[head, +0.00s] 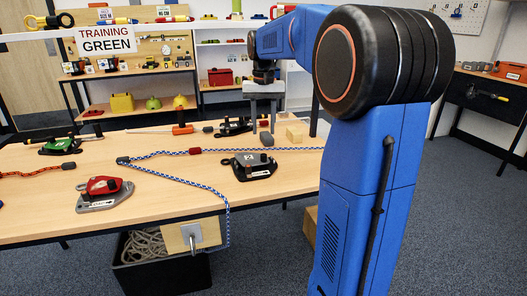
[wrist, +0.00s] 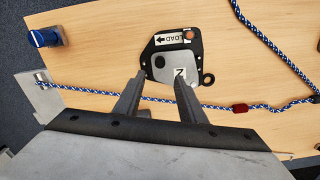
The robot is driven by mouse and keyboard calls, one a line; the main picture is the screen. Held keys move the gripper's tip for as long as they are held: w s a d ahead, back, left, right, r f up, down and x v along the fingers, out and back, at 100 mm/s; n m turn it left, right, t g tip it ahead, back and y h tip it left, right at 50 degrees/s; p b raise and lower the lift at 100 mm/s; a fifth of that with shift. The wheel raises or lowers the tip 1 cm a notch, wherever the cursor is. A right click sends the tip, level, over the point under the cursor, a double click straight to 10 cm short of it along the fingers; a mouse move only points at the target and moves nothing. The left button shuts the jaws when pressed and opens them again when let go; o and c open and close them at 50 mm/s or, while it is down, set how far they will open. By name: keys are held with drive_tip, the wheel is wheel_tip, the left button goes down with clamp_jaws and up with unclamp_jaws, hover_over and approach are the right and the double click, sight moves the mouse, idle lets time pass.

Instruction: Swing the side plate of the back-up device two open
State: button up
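The back-up device two (head: 262,170) is black, with a white "2" label, and lies flat on the table in the head view. In the wrist view the device (wrist: 172,48) shows a "LOAD" arrow label, an orange-red button, a dark round knob and a small ring at its right. Its side plate seems to lie flat over the body. My gripper (wrist: 158,82) is open and empty, its fingertips near the device's lower edge in the wrist view. In the head view my gripper (head: 262,128) is above the table, behind the device. Any contact is unclear.
A blue-white rope (wrist: 110,92) runs below the fingers, beside the device, to a metal bracket (wrist: 30,98). A blue knob (wrist: 45,37) stands at the table edge. A red device (head: 103,188), a green device (head: 60,146) and a wooden block (head: 294,134) are also on the table.

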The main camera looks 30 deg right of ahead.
sight(252, 155)
wheel_tip(252, 155, down, 10)
drive_tip(key=shift+r, duration=0.15)
idle(0.4)
clamp_jaws()
